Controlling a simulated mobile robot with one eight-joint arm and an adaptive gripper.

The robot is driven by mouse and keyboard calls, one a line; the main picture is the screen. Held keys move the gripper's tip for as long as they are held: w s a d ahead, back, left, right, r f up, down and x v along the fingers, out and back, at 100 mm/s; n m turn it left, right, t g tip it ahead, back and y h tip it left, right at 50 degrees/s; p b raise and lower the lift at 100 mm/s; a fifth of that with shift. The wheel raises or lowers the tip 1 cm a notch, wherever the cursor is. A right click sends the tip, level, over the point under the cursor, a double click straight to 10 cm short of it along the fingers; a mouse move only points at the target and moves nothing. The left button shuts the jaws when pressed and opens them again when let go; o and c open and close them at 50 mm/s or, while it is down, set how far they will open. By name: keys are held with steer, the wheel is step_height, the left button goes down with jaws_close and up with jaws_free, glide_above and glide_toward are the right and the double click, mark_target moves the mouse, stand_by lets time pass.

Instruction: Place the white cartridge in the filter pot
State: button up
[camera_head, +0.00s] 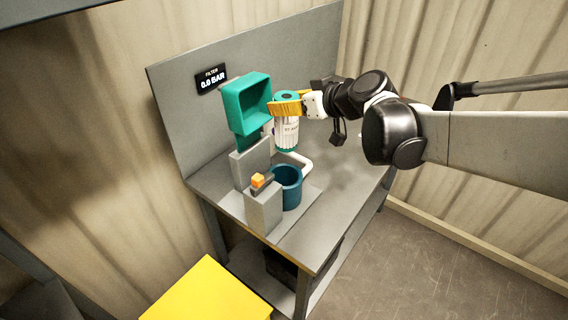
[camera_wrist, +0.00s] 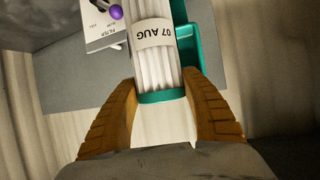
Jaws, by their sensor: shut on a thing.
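My gripper (camera_head: 287,107) has its orange fingers shut on the upper end of the white cartridge (camera_head: 286,133), which hangs roughly upright. The filter pot (camera_head: 289,189), a round blue open-topped vessel, stands on the bench below the cartridge. The cartridge is above the pot and apart from it. The pot's inside is mostly hidden.
A teal square box (camera_head: 240,108), open to the front, stands left of the cartridge. A grey block with an orange piece (camera_head: 258,180) stands beside the pot. A white bent handle or pipe (camera_head: 302,162) lies behind it. A display (camera_head: 211,78) reads 0.0 BAR. The bench's right side is clear.

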steer(key=f+b, duration=0.3)
steer(key=f, duration=0.4)
steer(key=f+b, duration=0.2)
steer(key=f, duration=0.5)
steer(key=f+b, duration=0.3)
steer(key=f, duration=0.5)
steer(key=shift+w+a+b, duration=0.15)
steer(key=shift+a+b, duration=0.15)
steer(key=shift+r, duration=0.15)
steer(key=o, duration=1.4)
